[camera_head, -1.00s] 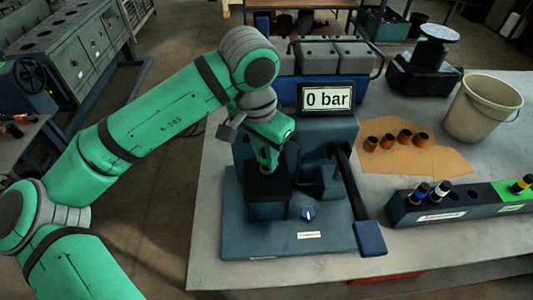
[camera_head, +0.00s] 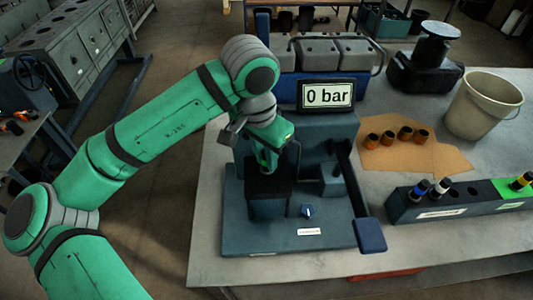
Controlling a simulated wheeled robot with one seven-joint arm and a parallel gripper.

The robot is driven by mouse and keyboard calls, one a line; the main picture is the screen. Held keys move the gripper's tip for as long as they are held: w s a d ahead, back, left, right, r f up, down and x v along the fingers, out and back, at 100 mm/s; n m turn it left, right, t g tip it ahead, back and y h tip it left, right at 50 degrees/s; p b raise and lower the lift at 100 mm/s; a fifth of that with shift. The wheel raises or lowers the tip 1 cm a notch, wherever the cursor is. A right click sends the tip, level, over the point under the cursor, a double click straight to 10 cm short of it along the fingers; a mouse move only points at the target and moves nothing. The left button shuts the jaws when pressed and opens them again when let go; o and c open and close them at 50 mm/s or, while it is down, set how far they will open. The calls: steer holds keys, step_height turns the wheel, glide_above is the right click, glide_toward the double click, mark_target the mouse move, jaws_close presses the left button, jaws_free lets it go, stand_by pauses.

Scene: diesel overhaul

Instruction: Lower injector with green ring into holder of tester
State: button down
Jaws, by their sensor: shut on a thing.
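The tester (camera_head: 290,235) is a dark blue bench unit with a display (camera_head: 326,95) reading 0 bar. Its holder (camera_head: 268,207) is a dark block at the left of the base. My gripper (camera_head: 266,166) points down right above the holder, shut on the injector with the green ring. Only a small part of the injector shows, dark and partly green, between the fingers. Its lower end is hidden or too dark to tell whether it is inside the holder or just above it.
The tester's lever (camera_head: 357,205) stands to the right of the holder. A rack (camera_head: 440,208) with blue, white and yellow ringed injectors lies further right. Several brass cups (camera_head: 405,134) sit on brown paper (camera_head: 430,158), near a beige bucket (camera_head: 483,105).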

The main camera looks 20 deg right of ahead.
steer(key=shift+f, duration=0.45)
stand_by(0.4)
steer(key=c, duration=1.1)
jaws_free()
steer(key=shift+r, duration=0.1)
steer(key=shift+r, duration=3.4)
